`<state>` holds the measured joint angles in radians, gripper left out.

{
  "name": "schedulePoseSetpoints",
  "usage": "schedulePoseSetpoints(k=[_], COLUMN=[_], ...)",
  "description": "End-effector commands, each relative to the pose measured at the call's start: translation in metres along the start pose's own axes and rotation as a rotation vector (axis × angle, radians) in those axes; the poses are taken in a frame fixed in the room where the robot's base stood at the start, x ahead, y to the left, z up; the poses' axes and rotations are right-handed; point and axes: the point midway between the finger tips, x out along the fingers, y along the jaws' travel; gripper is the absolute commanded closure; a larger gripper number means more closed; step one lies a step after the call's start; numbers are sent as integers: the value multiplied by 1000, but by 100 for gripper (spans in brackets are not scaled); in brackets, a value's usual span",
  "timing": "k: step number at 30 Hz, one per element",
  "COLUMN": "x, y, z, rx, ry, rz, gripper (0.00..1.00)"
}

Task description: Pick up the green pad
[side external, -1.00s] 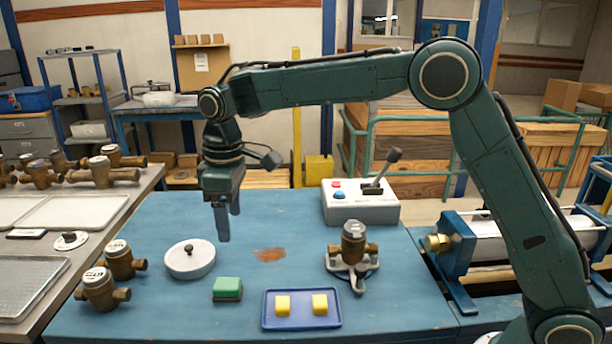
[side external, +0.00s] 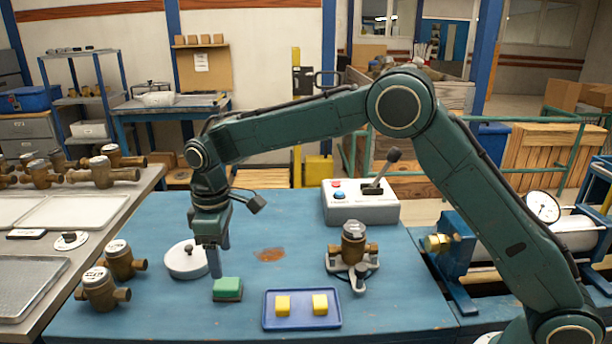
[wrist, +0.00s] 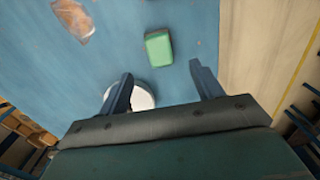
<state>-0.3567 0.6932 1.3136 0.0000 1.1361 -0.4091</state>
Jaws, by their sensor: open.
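The green pad (side external: 227,287) is a small block with a dark underside, lying on the blue table (side external: 400,305). In the wrist view the pad (wrist: 158,49) lies beyond the fingertips, roughly centred between them. My gripper (side external: 215,272) is open and empty, pointing down just behind and slightly left of the pad in the side view. Its two fingers show apart in the wrist view (wrist: 160,72). I see no contact with the pad.
A blue tray (side external: 302,312) with two yellow blocks lies right of the pad. Brass meters (side external: 100,290) stand at left. Another meter (side external: 353,243) sits on a stand at right. A grey control box (side external: 345,207) is behind.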

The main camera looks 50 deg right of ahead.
Motion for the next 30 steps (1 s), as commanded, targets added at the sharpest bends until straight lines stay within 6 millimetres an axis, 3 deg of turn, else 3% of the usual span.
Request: schedulePoseSetpoints(k=[6, 20, 30], x=[26, 39, 76], y=[0, 0, 0], z=[0, 1, 2], rx=[0, 0, 0], ry=[-1, -1, -2], rz=[-1, 0, -1], gripper=[35, 35, 35])
